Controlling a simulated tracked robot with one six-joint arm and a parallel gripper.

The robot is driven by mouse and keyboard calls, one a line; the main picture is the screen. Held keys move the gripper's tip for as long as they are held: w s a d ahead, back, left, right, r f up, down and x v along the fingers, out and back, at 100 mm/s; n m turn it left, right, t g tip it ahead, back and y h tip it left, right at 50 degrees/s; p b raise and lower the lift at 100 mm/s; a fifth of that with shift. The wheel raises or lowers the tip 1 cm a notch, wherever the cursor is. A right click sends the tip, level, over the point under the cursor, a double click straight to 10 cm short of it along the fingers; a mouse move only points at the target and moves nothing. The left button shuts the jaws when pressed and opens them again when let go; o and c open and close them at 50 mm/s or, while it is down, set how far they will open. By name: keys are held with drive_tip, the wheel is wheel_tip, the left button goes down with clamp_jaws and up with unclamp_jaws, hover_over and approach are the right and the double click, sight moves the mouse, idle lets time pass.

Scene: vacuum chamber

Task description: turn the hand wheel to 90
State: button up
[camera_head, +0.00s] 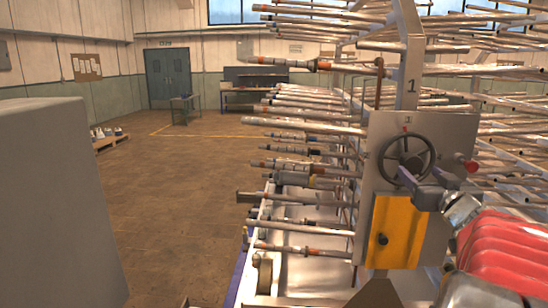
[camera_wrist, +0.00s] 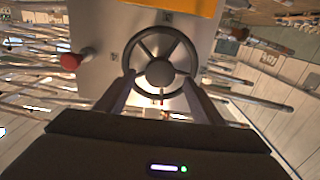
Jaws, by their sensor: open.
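The dark hand wheel (camera_head: 411,158), with a round hub and spokes, is mounted on a grey metal panel (camera_head: 456,135). It also shows in the wrist view (camera_wrist: 160,73), upper middle, nearly face-on. A small red mark lies by its rim, above it in the head view and below it in the wrist view. My gripper (camera_head: 421,174) is at the wheel's lower right in the head view. In the wrist view my gripper (camera_wrist: 160,80) has its two fingers apart, one on each side of the wheel. I cannot tell whether they touch the rim.
A red knob (camera_head: 471,166) sticks out right of the wheel. An orange plate (camera_head: 397,238) is below it. Racks of metal tubes (camera_head: 300,126) crowd behind and beside the panel. A grey block (camera_head: 50,200) fills the left foreground. Brown floor (camera_head: 185,200) is open between.

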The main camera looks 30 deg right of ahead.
sight(415, 167)
drive_tip(key=shift+x, duration=2.65)
drive_tip(key=shift+c, duration=0.3)
drive_tip(key=c, duration=1.4)
drive_tip(key=shift+c, duration=0.2)
drive_tip(key=shift+s+d, duration=0.1)
drive_tip(key=shift+d, duration=0.05)
